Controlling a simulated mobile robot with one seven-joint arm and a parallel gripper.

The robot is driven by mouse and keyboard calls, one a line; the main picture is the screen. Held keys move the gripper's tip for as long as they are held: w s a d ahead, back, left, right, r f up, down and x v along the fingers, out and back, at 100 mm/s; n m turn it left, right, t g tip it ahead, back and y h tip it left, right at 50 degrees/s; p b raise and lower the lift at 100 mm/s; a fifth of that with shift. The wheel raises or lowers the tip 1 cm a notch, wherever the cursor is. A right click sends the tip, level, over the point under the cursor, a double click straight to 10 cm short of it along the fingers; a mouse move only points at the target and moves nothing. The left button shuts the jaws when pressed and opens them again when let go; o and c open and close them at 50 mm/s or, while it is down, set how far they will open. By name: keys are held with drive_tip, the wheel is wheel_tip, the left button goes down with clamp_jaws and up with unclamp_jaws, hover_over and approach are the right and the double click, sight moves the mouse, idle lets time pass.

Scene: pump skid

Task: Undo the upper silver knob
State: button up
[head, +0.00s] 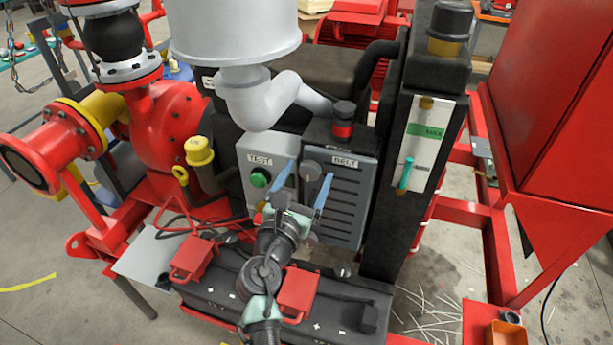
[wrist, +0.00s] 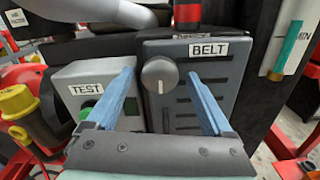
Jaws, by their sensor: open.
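The upper silver knob (head: 312,170) is a round grey knob with a pale mark, on the top left of the grey slotted cover labelled BELT (head: 345,200). In the wrist view the knob (wrist: 160,75) appears between the two blue fingers of my gripper (wrist: 162,74). My gripper (head: 299,168) is open, with one finger on each side of the knob in the picture and a gap on both sides. I cannot tell how far the tips are from the cover. A lower knob is not clearly visible; my gripper and wrist hide the cover's lower left part.
A grey TEST box (head: 262,175) with a green button stands close left of the cover. A black post (head: 385,190) with a level gauge rises on the right. A red-and-black cap (head: 343,118) stands above the cover. Red pedal-like parts (head: 298,292) lie below.

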clamp_jaws()
idle(0.4)
